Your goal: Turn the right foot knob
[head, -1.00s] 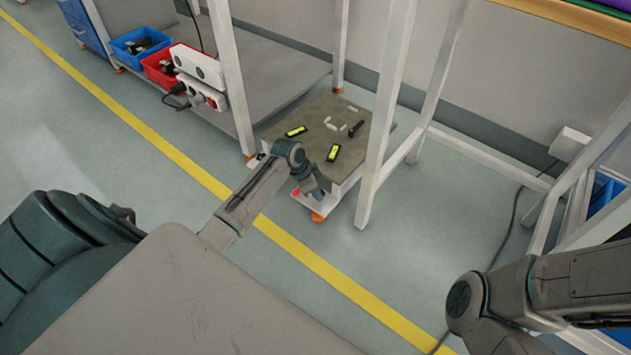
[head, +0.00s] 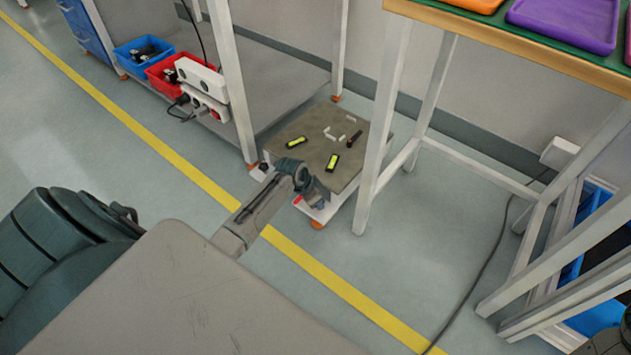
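A low stand with a grey-brown top (head: 320,125) and white sides sits on the floor on small orange feet. Its front-right orange foot (head: 317,223) shows below the corner. A small red part (head: 297,200) is on the white front edge near that foot. A dark knob-like part (head: 263,167) is at the front-left corner. My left gripper (head: 318,200) hangs at the front-right corner, in front of the stand's side and just above the foot. Its fingers are too small and dark to read, and contact cannot be told.
Two yellow-black items (head: 332,162) and a dark handle-like piece (head: 354,138) lie on the stand. A white table leg (head: 384,120) stands close at its right. A cable (head: 497,240) runs over the floor. Blue (head: 142,50) and red bins (head: 171,72) stand back left.

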